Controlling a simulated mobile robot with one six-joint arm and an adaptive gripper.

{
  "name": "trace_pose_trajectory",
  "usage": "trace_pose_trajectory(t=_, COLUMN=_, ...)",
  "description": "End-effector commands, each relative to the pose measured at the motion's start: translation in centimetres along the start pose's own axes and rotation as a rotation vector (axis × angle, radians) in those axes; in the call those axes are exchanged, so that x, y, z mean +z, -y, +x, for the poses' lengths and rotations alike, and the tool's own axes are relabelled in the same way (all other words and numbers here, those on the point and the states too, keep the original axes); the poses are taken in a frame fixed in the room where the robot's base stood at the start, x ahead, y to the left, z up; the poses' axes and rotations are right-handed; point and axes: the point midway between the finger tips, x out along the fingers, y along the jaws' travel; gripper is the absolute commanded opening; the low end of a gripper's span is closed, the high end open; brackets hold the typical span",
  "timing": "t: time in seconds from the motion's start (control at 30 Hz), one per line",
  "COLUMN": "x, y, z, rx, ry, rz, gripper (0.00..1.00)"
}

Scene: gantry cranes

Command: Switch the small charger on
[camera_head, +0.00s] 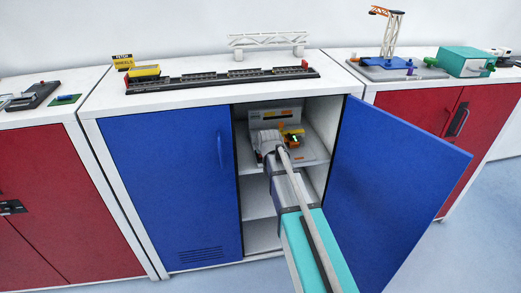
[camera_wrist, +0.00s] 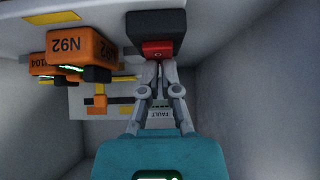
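Inside the open blue cabinet, a grey charging unit (camera_head: 270,115) stands on the upper shelf, with yellow and orange parts at its right. In the wrist view a dark block with a red part (camera_wrist: 158,48) is right at my fingertips. I cannot tell whether this is the small charger or its switch. My gripper (camera_wrist: 158,66) has its fingers close together at the red part; contact and any gap are unclear. Orange units marked N92 (camera_wrist: 78,47) and 104 (camera_wrist: 40,63) with green lights are to the left. My gripper (camera_head: 272,140) partly hides the unit in the head view.
The right blue door (camera_head: 390,185) is swung open and the left blue door (camera_head: 170,185) is shut. Cabinet walls (camera_wrist: 240,80) are close on the right. A label reading FAULT (camera_wrist: 160,113) shows between my fingers. A track model (camera_head: 220,77) is on top.

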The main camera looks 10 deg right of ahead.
Motion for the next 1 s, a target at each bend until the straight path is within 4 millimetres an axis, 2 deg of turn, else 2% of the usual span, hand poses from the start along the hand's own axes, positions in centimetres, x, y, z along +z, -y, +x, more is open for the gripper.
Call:
trace_pose_trajectory(t=0.03, x=0.8, y=-0.1, z=0.0, rx=0.001, ry=0.024, rz=0.0, gripper=0.0)
trace_pose_trajectory(t=0.47, x=-0.1, y=0.0, z=-0.9, rx=0.0, ry=0.02, rz=-0.001, gripper=0.0)
trace_pose_trajectory(t=0.93, x=-2.7, y=-0.1, z=-4.1, rx=0.001, ry=-0.003, rz=0.001, gripper=0.0)
trace_pose_trajectory(t=1.0, x=-2.2, y=-0.1, z=-5.3, rx=0.001, ry=-0.003, rz=0.001, gripper=0.0)
